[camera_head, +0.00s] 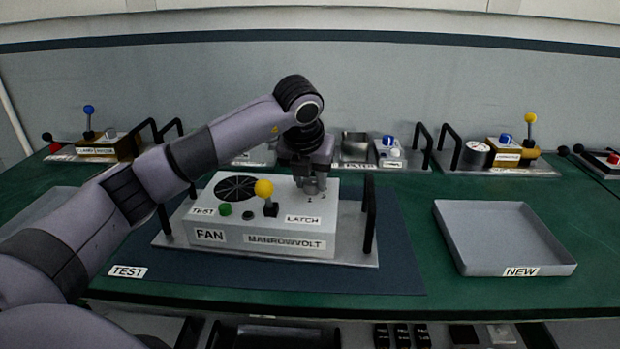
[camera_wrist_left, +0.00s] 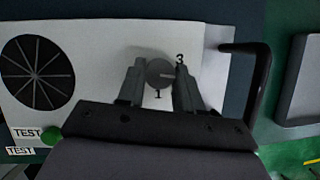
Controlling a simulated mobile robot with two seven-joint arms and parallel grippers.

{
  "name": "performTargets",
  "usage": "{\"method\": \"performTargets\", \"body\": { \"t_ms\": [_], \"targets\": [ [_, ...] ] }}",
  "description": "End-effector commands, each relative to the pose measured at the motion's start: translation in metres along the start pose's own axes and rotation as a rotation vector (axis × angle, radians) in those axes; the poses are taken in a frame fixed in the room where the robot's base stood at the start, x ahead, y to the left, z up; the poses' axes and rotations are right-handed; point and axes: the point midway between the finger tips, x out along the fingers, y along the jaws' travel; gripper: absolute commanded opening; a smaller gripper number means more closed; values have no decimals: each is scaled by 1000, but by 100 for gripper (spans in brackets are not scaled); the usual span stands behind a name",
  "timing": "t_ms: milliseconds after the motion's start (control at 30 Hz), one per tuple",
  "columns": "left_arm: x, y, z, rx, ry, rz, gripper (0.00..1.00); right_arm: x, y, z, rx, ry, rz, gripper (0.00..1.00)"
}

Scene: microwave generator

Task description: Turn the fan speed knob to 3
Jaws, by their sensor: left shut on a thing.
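The fan box (camera_head: 262,240) is a pale grey unit labelled FAN and MARROWVOLT, with a black round grille (camera_head: 237,188) on top. The fan speed knob (camera_wrist_left: 159,72) is a small round grey knob on the box's top face, right of the grille in the left wrist view. A light line on it points right; a 3 shows at its upper right and a 1 below it. My left gripper (camera_wrist_left: 160,74) is shut on the knob from above, one finger on each side. In the head view the left gripper (camera_head: 313,186) hides the knob. My right gripper is not in view.
A yellow-topped latch lever (camera_head: 264,189) and a green test button (camera_head: 225,209) stand on the box. Black handles (camera_head: 369,212) rise at its sides. An empty grey NEW tray (camera_head: 505,238) sits right. Other modules line the back.

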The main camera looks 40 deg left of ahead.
Motion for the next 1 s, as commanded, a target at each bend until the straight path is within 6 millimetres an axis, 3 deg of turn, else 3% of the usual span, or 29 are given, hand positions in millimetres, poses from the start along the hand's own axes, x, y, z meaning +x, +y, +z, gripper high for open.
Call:
{"method": "performTargets", "body": {
  "t_ms": [500, 1000],
  "targets": [
    [-1, -4, 2, -427, -1, 174, 5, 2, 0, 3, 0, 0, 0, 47],
    [0, -4, 2, -626, 0, 256, 5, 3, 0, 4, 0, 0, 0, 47]
  ]
}}
